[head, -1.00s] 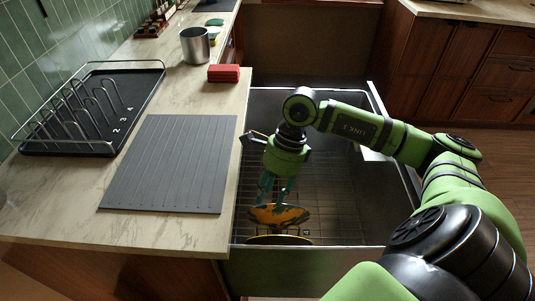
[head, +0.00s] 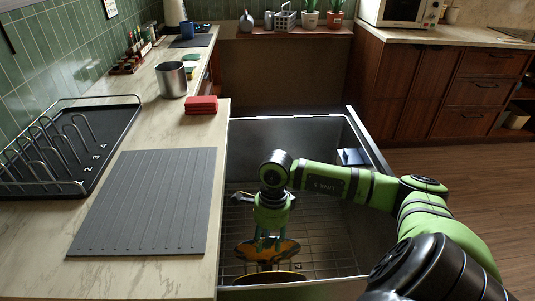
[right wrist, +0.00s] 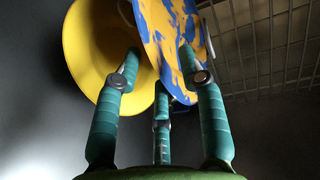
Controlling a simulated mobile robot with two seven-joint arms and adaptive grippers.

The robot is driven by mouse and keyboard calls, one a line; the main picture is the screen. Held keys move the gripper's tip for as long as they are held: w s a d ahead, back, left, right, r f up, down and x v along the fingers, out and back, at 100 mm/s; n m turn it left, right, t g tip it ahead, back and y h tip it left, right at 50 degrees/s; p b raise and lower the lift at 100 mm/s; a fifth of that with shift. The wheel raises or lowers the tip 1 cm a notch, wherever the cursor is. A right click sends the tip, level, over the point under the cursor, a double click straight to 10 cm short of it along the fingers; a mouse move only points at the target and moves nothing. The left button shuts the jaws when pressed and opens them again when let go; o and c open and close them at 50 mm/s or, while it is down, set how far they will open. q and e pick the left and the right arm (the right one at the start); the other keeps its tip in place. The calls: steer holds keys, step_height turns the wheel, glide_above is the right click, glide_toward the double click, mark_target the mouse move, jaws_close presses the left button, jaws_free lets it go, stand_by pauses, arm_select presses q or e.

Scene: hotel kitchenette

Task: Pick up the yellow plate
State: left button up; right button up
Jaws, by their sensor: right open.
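In the right wrist view, a plain yellow plate or bowl (right wrist: 85,45) stands tilted at the left, and a yellow plate with blue patches (right wrist: 165,25) stands on edge beside it. In the head view, a patchy yellow plate (head: 255,250) is below my right gripper (head: 268,240) in the sink, with another yellow-rimmed dish (head: 270,279) nearer the front. My right gripper is open, pointing down, with its fingertips around the plates' upper edges; whether they touch is unclear. In the wrist view its fingers (right wrist: 160,65) overlap both pieces. My left gripper is not in view.
The steel sink (head: 330,125) has a wire rack (head: 310,240) at its bottom. On the counter to the left are a ribbed dark mat (head: 150,200), a black dish rack (head: 70,150), a red sponge (head: 201,105) and a metal pot (head: 172,80). The sink's right side is open.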

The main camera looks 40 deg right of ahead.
steer(key=shift+c, duration=0.8)
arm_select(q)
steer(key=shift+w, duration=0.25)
arm_select(e)
jaws_close()
